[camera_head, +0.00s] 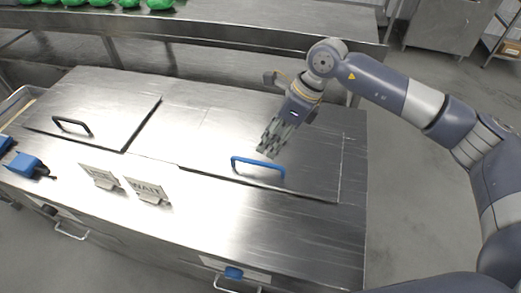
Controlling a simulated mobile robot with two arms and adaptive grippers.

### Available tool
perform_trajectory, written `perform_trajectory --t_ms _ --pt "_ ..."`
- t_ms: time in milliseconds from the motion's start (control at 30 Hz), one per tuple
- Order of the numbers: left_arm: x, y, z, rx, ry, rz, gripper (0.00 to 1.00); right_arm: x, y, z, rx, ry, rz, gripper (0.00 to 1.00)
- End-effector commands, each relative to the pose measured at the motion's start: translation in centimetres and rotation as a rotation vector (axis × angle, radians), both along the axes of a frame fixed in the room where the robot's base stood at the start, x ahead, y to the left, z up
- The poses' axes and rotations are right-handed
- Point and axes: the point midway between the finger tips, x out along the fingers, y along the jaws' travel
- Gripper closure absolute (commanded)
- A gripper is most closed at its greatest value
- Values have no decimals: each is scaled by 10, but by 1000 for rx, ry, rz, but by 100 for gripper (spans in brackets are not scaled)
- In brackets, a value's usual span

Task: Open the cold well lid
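The steel counter (230,225) has two flat lids set in its top, both closed. The right lid (315,160) has a blue bar handle (258,167) near its front edge. The left lid (110,105) has a black bar handle (72,125). My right gripper (268,150) points down just above and behind the blue handle, close to its right half. Whether the fingertips touch the handle is unclear, and the gap between the fingers cannot be made out. My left gripper is out of view.
Two small signs, one reading WAIT (148,190), stand on the counter's front left. Blue-handled items (25,165) lie at the far left. A back shelf (230,22) carries several green objects (130,3). Drawer handles (237,287) stick out in front.

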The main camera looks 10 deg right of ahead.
Motion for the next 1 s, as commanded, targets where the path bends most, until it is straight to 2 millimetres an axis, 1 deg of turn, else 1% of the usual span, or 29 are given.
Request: perform_trajectory --t_ms 33,100,200,267,400,533,633,733,767,800,867,900,1000 --pt "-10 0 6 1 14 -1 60 -2 5 -7 -1 5 2 69" --pt "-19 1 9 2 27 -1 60 -2 11 -19 0 4 1 69" --pt "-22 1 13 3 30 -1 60 -2 18 -35 -1 3 2 69" --pt "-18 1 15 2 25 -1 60 -1 21 -42 1 2 0 69" --pt "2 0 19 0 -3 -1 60 -2 26 -54 1 1 2 69" --pt "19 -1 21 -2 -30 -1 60 -1 27 -57 0 0 1 69" --pt "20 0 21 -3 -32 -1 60 -1 27 -58 0 0 1 69" --pt "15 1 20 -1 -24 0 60 -1 27 -58 0 0 1 69" --pt "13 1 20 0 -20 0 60 -1 27 -58 0 0 1 73" --pt "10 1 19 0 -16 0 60 -1 27 -58 0 0 1 82" --pt "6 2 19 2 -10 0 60 -1 27 -58 0 0 1 96" --pt "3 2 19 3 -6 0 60 -1 27 -58 0 0 1 100" --pt "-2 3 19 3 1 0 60 -1 27 -57 0 0 1 100"
